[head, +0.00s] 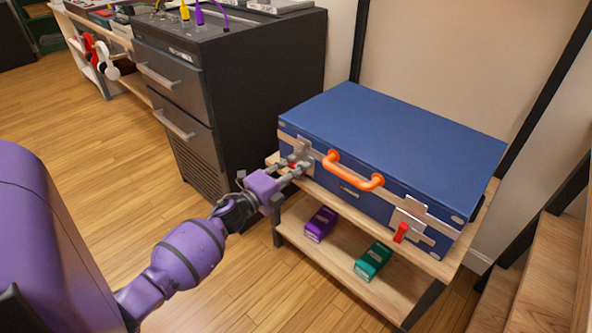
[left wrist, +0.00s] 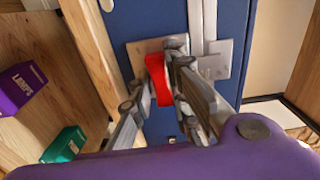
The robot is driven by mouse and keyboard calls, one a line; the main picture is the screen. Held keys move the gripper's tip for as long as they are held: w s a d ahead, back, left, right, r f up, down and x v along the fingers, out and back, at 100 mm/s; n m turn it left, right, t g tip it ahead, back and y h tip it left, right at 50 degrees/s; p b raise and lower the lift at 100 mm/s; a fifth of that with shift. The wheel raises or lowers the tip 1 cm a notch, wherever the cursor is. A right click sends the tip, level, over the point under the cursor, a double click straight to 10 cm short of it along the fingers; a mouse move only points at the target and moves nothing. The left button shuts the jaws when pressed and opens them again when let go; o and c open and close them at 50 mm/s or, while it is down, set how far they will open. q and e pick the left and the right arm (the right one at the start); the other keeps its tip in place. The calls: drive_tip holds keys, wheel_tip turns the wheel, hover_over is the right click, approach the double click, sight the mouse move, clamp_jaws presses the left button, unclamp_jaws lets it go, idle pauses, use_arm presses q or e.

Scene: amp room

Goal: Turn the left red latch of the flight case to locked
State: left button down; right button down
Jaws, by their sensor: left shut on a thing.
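The blue flight case (head: 390,135) lies closed on the upper board of a wooden shelf, with an orange handle (head: 352,172) on its front. My left gripper (head: 297,163) is at the left end of that front, its fingers closed around the left red latch (left wrist: 158,78). In the head view only a bit of this latch's red shows behind the fingers. In the left wrist view the red lever lies between the two fingers, in front of its metal plate. The right red latch (head: 401,232) is free, its lever pointing downward and tilted. My right gripper is out of view.
The shelf's lower board holds a purple box (head: 320,224) and a green box (head: 373,261). A dark drawer cabinet (head: 213,100) stands close to the left of the shelf. Wooden steps (head: 535,270) are at the right. The floor in front is clear.

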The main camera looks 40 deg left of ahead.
use_arm(q)
drive_tip(key=shift+m, duration=0.3)
idle(0.4)
drive_tip(key=c, duration=1.7)
unclamp_jaws()
drive_tip(key=shift+o, duration=0.2)
drive_tip(key=shift+s, duration=0.1)
drive_tip(key=s+a, duration=0.1)
drive_tip(key=s, duration=1)
drive_tip(key=shift+s, duration=0.4)
